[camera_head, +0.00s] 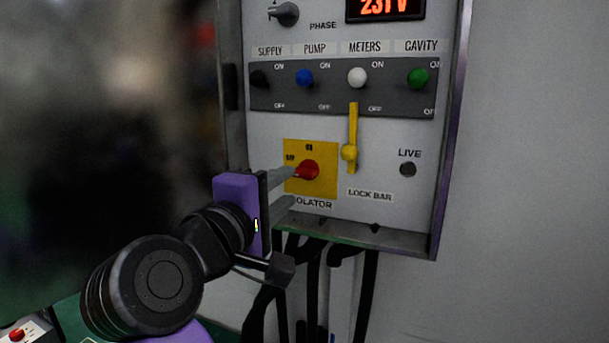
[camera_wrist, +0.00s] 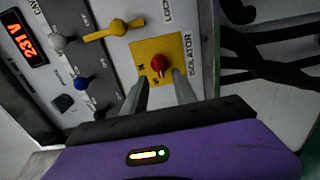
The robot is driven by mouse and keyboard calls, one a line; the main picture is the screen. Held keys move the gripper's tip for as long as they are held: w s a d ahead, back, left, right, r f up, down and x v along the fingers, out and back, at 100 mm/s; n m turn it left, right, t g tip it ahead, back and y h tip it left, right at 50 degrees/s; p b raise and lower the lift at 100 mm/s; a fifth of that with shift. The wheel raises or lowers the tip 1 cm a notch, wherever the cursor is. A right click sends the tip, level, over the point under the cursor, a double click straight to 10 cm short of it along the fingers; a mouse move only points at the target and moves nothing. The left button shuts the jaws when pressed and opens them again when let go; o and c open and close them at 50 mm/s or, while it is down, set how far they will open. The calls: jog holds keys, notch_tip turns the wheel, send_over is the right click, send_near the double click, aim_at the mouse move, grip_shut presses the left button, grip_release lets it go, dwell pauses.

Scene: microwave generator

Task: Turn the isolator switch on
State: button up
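The isolator switch is a red knob (camera_head: 308,170) on a yellow square plate (camera_head: 325,187) at the lower part of the control panel. The red knob also shows in the wrist view (camera_wrist: 159,64). In the head view its pointer is turned toward the left, to the side mark on the plate. My gripper (camera_head: 290,185) is just left of the knob in the head view. In the wrist view my gripper (camera_wrist: 162,88) has its two grey fingers spread apart, with the knob ahead between their tips. I cannot tell whether a finger touches it.
A yellow lock bar (camera_head: 352,135) stands upright right of the plate. Above is a row of supply (camera_head: 260,79), pump (camera_head: 304,77), meters (camera_head: 357,77) and cavity (camera_head: 418,78) toggles. The display (camera_head: 385,8) reads 231 V. Black cables (camera_head: 313,290) hang below the panel.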

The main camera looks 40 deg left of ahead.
aim_at(301, 176)
jog(key=p+x, duration=0.1)
jog(key=x, duration=0.5)
jog(key=shift+r+p, duration=0.15)
jog(key=shift+p, duration=0.25)
jog(key=shift+w+a, duration=0.2)
jog(key=shift+w, duration=0.3)
grip_shut()
